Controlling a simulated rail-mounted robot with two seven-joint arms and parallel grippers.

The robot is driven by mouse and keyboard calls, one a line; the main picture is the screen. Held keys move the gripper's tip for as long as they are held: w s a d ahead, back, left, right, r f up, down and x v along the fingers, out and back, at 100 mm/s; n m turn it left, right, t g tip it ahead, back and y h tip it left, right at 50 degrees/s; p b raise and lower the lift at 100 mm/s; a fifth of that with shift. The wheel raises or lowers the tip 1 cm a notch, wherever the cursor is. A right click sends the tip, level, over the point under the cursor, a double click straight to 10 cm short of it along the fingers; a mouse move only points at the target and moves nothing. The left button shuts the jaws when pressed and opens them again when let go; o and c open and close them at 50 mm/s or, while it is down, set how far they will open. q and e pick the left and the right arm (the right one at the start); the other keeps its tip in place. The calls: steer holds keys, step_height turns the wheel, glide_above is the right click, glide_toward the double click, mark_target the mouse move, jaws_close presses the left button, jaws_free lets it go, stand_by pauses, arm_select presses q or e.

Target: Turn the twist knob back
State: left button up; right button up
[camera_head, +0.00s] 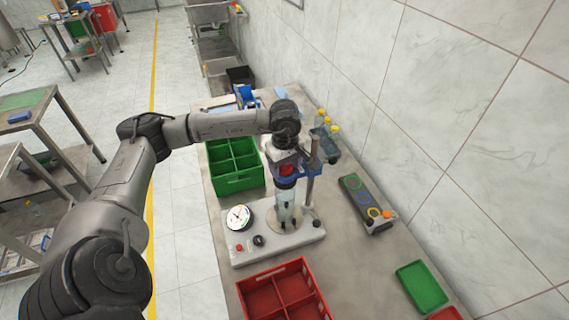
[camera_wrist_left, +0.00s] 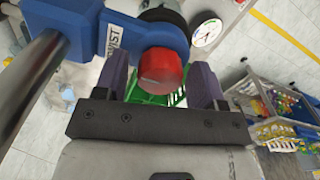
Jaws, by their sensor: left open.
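The twist knob (camera_wrist_left: 162,66) is a red cap on the front of a blue bracket (camera_wrist_left: 118,36) marked TWIST in the left wrist view. In the head view the knob (camera_head: 287,170) shows as a red spot below my left wrist. My left gripper (camera_wrist_left: 161,76) is open, one purple finger on each side of the knob in the picture. A gap shows between the knob and the right finger; I cannot tell if the left finger touches. In the head view the left gripper (camera_head: 287,157) hangs over the bracket and its fingertips are mostly hidden. My right gripper is not in view.
The knob's bracket sits on a metal post above a pale base with a dial (camera_head: 239,217). A green divided crate (camera_head: 238,182) stands left, a red one (camera_head: 272,306) in front. A dark tray with coloured rings (camera_head: 366,203) and a green tray (camera_head: 422,287) lie right.

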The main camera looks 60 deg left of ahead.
arm_select(q)
steer(key=shift+o, duration=1.2)
steer(key=shift+r, duration=0.15)
steer(key=shift+r+p, duration=2.2)
steer(key=shift+r, duration=1.2)
